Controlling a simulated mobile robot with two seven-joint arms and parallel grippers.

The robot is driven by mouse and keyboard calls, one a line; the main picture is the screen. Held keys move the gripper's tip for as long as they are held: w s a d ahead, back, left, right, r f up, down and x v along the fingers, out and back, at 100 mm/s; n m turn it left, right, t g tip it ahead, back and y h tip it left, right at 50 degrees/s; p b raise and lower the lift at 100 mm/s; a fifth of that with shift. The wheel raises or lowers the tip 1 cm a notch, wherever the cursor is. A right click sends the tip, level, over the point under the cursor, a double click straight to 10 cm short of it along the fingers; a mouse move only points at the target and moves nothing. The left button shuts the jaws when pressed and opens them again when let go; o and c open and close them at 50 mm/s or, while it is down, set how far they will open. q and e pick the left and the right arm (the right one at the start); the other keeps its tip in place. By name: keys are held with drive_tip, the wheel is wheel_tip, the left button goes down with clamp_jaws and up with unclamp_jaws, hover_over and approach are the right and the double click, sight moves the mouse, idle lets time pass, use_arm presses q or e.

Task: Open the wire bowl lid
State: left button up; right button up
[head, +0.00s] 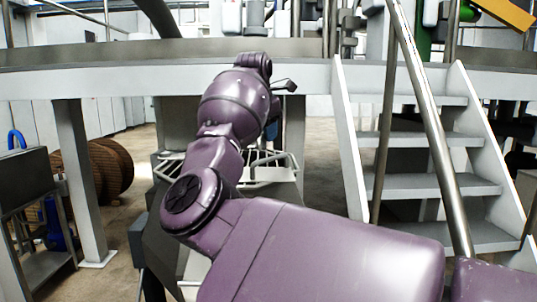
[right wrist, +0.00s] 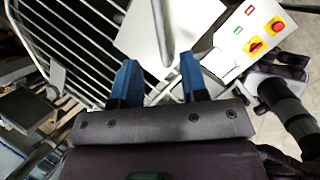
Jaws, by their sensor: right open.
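The wire bowl lid (right wrist: 62,38) is a grid of pale metal bars at the upper left of the right wrist view. In the head view the lid (head: 272,160) shows only in part behind my right arm. My right gripper (right wrist: 158,72) is open, with its two blue fingers pointing at the machine. A grey metal bar (right wrist: 163,30) runs down between the fingertips in the picture; I cannot tell whether it touches them. In the head view my right gripper (head: 284,86) is small and mostly hidden by its wrist. My left gripper is not in view.
A control panel (right wrist: 247,38) with red and yellow switches is right of the fingers. Metal stairs (head: 430,185) with a handrail stand at the right. A raised platform edge (head: 120,80) crosses behind. A brown reel (head: 98,170) and a dark cart (head: 28,185) are at the left.

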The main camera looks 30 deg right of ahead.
sight(268, 159)
drive_tip(key=b+x, duration=0.1)
drive_tip(key=x, duration=0.7)
drive_tip(key=shift+d, duration=0.1)
clamp_jaws()
